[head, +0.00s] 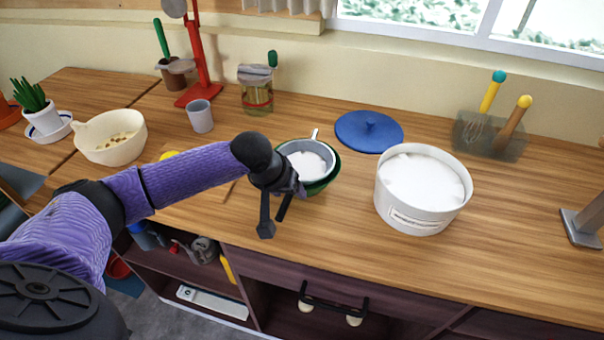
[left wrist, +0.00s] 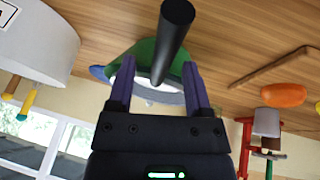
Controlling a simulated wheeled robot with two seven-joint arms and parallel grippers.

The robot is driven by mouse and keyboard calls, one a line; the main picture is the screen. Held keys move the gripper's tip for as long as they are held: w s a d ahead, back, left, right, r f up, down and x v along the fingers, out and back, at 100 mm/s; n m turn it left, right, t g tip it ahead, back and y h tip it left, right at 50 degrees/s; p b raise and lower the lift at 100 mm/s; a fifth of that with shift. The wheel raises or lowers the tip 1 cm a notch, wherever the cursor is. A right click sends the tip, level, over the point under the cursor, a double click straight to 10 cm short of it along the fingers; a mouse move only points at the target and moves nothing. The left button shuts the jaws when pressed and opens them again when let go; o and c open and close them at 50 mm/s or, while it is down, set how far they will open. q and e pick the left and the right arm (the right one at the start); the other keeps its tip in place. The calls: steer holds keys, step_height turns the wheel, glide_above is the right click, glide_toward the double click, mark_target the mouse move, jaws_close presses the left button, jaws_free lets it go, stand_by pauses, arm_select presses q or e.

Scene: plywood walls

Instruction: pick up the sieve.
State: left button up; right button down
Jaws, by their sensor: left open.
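The sieve (head: 306,148) is a round grey rim with white contents, resting in a green bowl (head: 331,176) on the counter. A light grey tab sticks out at its back. Its dark handle (head: 284,209) points toward me, partly hidden by my left gripper (head: 297,190). In the left wrist view the black handle (left wrist: 175,38) runs between the purple fingers of the gripper (left wrist: 157,75), which are apart. The sieve's grey rim (left wrist: 165,98) and the green bowl (left wrist: 143,52) show behind. I cannot tell whether a finger touches the handle. My right gripper is not in view.
A white tub (head: 418,222) of white contents stands right of the bowl, with a blue lid (head: 370,131) behind. A grey cup (head: 200,116), a jar (head: 257,91) and a cream bowl (head: 112,138) stand left. The counter's right front is clear.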

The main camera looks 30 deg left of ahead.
arm_select(q)
steer(key=shift+x, duration=0.85)
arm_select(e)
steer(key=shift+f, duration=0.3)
arm_select(q)
steer(key=shift+r, duration=0.1)
steer(key=shift+c, duration=0.3)
jaws_close()
